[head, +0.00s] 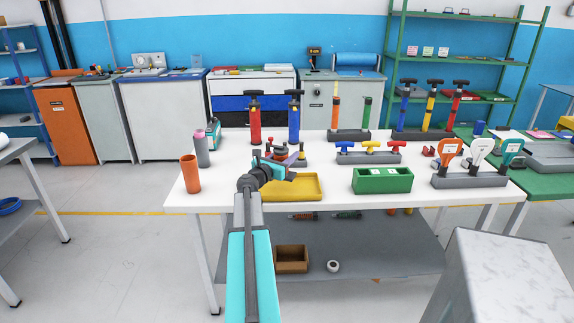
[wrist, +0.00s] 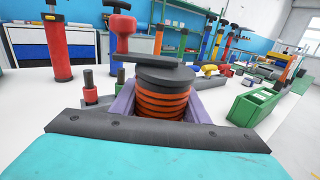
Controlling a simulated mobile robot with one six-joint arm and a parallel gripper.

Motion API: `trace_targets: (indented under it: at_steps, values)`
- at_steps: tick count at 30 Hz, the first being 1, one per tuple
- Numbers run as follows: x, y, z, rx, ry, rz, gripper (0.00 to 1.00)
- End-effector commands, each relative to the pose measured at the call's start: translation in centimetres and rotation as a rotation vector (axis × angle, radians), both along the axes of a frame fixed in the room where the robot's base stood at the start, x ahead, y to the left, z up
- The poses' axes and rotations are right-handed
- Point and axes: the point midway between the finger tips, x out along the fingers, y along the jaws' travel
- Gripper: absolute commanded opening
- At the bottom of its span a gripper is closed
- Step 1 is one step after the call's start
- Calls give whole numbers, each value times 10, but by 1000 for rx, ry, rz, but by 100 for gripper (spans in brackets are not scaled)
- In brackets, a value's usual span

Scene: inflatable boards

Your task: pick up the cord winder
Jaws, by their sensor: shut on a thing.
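The cord winder (wrist: 162,98) is a round spool wound with orange cord, with a dark top and a flat grey bar across it. It stands out in the middle of the wrist view, close to the camera. Purple pieces flank it on both sides. My gripper (head: 276,167) is shut on the cord winder, above the table behind the yellow tray. In the head view the winder is mostly hidden among my gripper and the small items there. I cannot tell whether its base touches its holder.
A yellow tray (head: 297,189) lies just in front of my gripper on the white table (head: 230,195). A green box (head: 382,181) stands to the right. Red and blue pumps (head: 254,120) stand behind. An orange cup (head: 190,174) stands at the left edge.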

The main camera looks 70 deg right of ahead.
Motion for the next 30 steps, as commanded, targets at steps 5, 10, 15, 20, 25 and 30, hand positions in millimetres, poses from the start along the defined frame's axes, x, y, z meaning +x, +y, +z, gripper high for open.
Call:
trace_targets:
  at_steps: [5,10,15,20,25,30]
  values:
    - [0,0,36,-3,-1,0,7]
    - [0,0,66,-4,-2,0,7]
    - [0,0,91,-2,-1,0,7]
    - [0,0,107,-2,0,0,7]
    - [0,0,115,-1,0,0,7]
    - [0,0,116,-1,1,0,7]
